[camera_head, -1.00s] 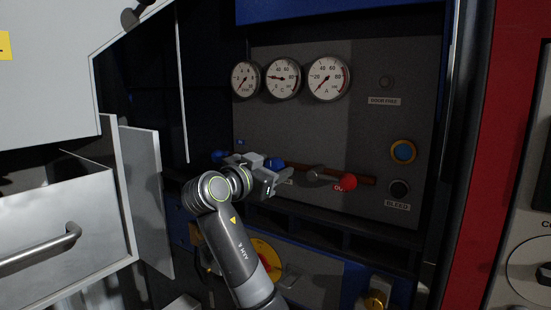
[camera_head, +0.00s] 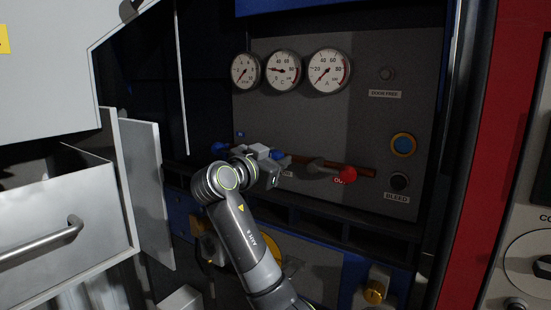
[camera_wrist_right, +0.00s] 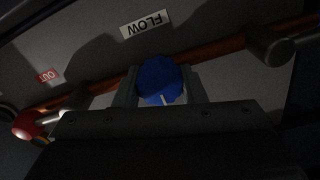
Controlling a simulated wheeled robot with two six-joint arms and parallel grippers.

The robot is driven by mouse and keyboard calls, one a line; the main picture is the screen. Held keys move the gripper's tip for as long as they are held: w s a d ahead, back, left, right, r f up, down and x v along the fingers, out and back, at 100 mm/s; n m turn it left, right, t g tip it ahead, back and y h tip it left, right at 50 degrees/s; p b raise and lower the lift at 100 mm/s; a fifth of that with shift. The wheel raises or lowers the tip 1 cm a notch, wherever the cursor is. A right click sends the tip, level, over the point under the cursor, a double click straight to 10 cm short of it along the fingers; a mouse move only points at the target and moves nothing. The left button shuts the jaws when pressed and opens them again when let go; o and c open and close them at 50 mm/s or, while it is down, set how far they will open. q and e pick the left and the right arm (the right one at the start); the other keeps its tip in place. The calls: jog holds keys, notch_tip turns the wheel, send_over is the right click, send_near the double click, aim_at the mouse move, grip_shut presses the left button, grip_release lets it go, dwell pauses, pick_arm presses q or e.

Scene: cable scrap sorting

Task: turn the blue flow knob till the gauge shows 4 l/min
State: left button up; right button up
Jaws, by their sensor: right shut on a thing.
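The blue flow knob (camera_wrist_right: 160,80) sits between the two fingers of my right gripper (camera_wrist_right: 160,92) in the right wrist view, below the FLOW label (camera_wrist_right: 144,24). My right gripper is shut on the knob; a pale mark shows on the knob's face. In the head view the right gripper (camera_head: 275,168) is at the panel and hides most of the knob, with a bit of blue (camera_head: 277,154) showing. The leftmost gauge (camera_head: 245,71) is small, its unit looks like l/min, and its needle points to the lower left; the exact value is hard to read. My left gripper is not in view.
Two more gauges (camera_head: 284,70) (camera_head: 329,70) stand to the right. A copper pipe (camera_head: 366,172) with a red knob (camera_head: 347,175) runs right of the gripper. A black BLEED button (camera_head: 399,182) is further right. An open drawer (camera_head: 60,215) and door (camera_head: 140,195) stand left.

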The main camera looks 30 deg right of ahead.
jog(key=m+b, duration=0.3)
jog(key=b, duration=0.1)
jog(key=m+b, duration=0.3)
jog(key=b, duration=0.1)
jog(key=m+b, duration=0.3)
jog(key=b, duration=0.1)
jog(key=shift+s+f, duration=0.1)
jog(key=shift+f, duration=0.25)
jog(key=shift+m+b, duration=0.35)
jog(key=shift+m, duration=0.35)
jog(key=shift+m+b, duration=0.4)
jog(key=m+b, duration=0.2)
jog(key=m, duration=0.1)
jog(key=shift+m, duration=0.3)
jog(key=shift+f+m+b, duration=0.1)
jog(key=shift+m+b, duration=1.1)
jog(key=shift+m, duration=0.8)
jog(key=o, duration=1)
